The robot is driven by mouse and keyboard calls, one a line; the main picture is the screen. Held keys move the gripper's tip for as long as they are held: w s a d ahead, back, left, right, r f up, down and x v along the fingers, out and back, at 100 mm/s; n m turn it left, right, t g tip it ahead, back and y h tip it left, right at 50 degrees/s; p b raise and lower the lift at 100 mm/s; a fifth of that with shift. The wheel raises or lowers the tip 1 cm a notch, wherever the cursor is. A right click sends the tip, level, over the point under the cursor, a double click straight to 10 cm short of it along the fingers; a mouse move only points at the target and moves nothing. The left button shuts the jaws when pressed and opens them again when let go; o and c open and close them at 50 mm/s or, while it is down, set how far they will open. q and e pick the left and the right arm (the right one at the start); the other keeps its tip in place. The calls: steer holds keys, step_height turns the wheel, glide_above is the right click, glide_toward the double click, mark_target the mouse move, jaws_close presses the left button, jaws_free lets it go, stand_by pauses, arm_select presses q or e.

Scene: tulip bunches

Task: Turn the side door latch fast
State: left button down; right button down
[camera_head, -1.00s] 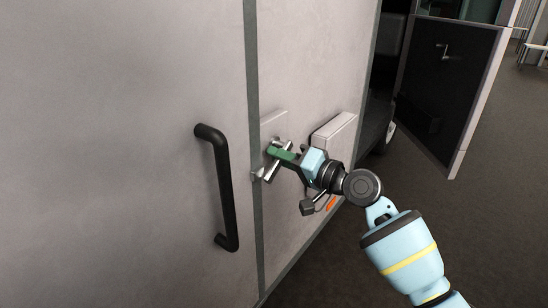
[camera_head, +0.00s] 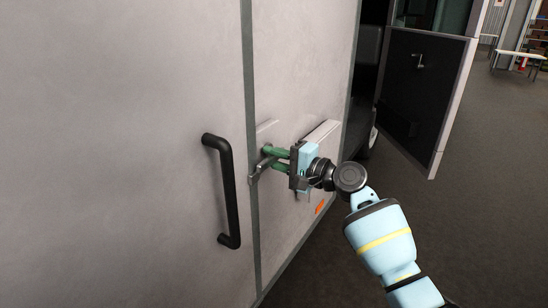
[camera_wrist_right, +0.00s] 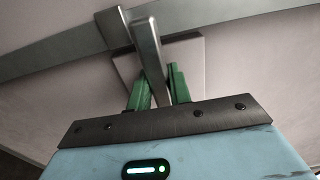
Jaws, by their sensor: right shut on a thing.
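The side door latch (camera_head: 262,165) is a grey metal lever on a small plate (camera_head: 267,130), just right of the dark vertical seam in the pale wall. My right gripper (camera_head: 269,156) has green fingers and is shut on the latch lever. In the right wrist view the lever (camera_wrist_right: 147,50) stands between the green fingers (camera_wrist_right: 158,85), and its free end lies beside a small metal block (camera_wrist_right: 113,28) on the grey strip. I cannot tell whether lever and block touch. The left gripper is not in view.
A black bar handle (camera_head: 226,190) stands upright left of the seam. A pale box (camera_head: 322,132) juts from the wall behind my gripper, with an orange marker (camera_head: 320,208) below. A dark open panel (camera_head: 425,95) stands at right. The floor (camera_head: 470,210) there is clear.

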stand_by(0.3)
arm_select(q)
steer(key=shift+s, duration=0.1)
arm_select(e)
steer(key=c, duration=1.3)
jaws_free()
steer(key=shift+s+d, duration=0.1)
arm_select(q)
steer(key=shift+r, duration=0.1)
arm_select(e)
steer(key=shift+v, duration=3.85)
